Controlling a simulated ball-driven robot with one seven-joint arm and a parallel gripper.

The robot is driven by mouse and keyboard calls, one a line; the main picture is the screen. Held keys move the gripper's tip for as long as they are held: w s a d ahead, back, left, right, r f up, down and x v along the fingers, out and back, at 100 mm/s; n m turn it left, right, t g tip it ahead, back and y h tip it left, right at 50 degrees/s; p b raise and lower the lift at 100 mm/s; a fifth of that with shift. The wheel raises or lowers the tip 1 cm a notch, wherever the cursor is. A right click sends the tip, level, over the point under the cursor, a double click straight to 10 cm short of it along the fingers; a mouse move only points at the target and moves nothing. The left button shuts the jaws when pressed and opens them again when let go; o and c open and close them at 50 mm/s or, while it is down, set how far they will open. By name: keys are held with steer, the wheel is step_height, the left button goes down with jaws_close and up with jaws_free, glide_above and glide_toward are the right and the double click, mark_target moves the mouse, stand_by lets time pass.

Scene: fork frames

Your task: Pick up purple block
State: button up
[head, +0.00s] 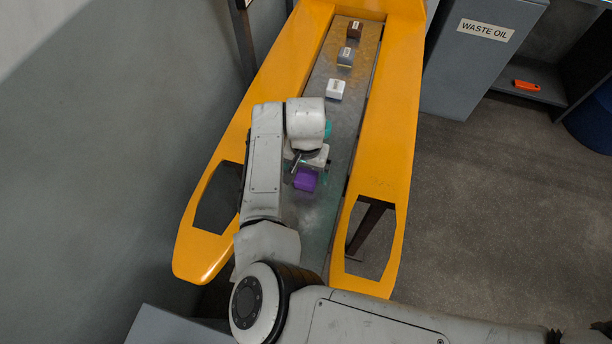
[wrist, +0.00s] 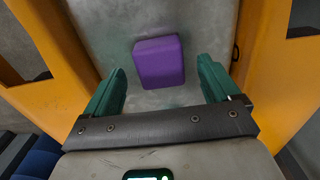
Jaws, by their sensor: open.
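The purple block (head: 306,180) lies on the grey metal strip (head: 318,222) between the yellow forks, just below my gripper (head: 309,165) in the head view. In the wrist view the purple block (wrist: 159,62) shows whole, slightly tilted in the picture. My gripper (wrist: 163,82) is open there, with one green finger on each side of the picture. The block lies between and a little beyond the fingers, and nothing is held. In the head view my wrist hides part of the gripper.
A white block (head: 335,90), a grey block (head: 346,57) and a brown block (head: 355,29) stand farther up the strip. Yellow forks (head: 384,150) flank the strip. A waste oil cabinet (head: 478,65) stands at right, with an orange object (head: 527,86) on a shelf beside it.

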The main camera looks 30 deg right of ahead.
mark_target(306, 175)
steer(key=shift+f, duration=1.5)
steer(key=c, duration=1.1)
steer(key=shift+r, duration=0.1)
steer(key=shift+w+r, duration=0.1)
steer(key=shift+r, duration=0.4)
steer(key=s+a+r+b, duration=0.3)
steer(key=s+a+r, duration=0.1)
steer(key=s+r, duration=0.8)
steer(key=shift+s, duration=0.75)
